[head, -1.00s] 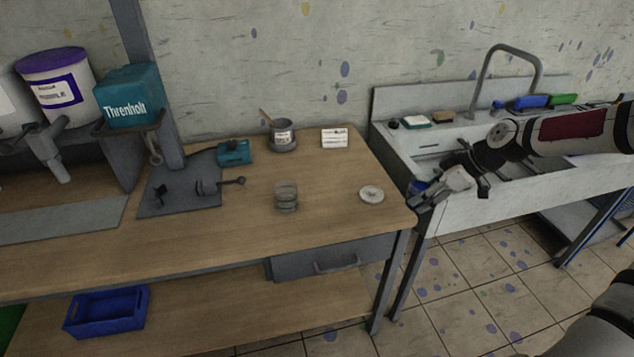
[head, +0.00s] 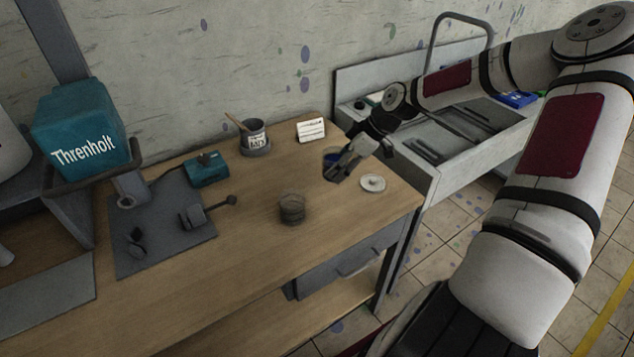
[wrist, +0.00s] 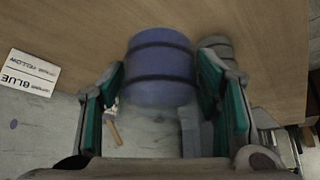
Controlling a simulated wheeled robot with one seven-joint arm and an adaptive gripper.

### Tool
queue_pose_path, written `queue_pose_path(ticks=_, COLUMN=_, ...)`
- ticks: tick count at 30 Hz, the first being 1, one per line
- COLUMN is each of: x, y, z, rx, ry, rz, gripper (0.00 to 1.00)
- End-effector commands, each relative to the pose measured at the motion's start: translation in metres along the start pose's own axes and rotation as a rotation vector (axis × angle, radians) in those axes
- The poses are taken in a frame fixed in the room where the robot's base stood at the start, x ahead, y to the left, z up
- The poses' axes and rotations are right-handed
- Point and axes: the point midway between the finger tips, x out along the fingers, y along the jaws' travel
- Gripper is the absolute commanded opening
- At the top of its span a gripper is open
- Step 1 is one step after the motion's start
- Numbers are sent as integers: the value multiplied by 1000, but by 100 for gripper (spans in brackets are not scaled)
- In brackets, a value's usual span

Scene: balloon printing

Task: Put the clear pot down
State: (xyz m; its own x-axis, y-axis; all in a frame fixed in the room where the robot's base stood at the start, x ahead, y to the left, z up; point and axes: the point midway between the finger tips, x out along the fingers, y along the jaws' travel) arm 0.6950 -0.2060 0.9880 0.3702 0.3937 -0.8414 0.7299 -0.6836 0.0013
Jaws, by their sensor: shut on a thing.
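My gripper (head: 340,170) is shut on a pot that looks blue, with dark bands round it. The pot (wrist: 160,62) sits between both finger pads of my gripper (wrist: 162,84) in the wrist view. In the head view only a small blue part of the held pot (head: 331,157) shows beside the fingers, over the table's back right part. A gap under it cannot be made out. A second, see-through banded pot (head: 292,208) stands on the wooden table (head: 240,265), left of and nearer than my gripper.
A white round disc (head: 373,184) lies right of my gripper. A label card (head: 311,129) and a grey can with a stick (head: 256,138) stand at the back. A teal box (head: 206,169) and dark mat (head: 150,250) are left. Bare wood surrounds the second pot.

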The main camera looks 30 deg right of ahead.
Motion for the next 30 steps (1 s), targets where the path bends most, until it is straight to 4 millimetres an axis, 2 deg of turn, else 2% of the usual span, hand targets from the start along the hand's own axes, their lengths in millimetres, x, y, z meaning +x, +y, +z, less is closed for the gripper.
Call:
queue_pose_path(ticks=1, x=10, y=-1, z=5, rx=1, ry=1, rz=-4, gripper=17)
queue_pose_path(ticks=6, x=32, y=-1, z=20, rx=0, ry=0, rz=-3, gripper=17)
queue_pose_path(ticks=13, x=46, y=-1, z=29, rx=0, ry=0, rz=-2, gripper=17)
queue_pose_path(ticks=19, x=68, y=-1, z=43, rx=0, ry=1, rz=-2, gripper=17)
queue_pose_path(ticks=30, x=72, y=0, z=46, rx=-1, ry=0, rz=0, gripper=17)
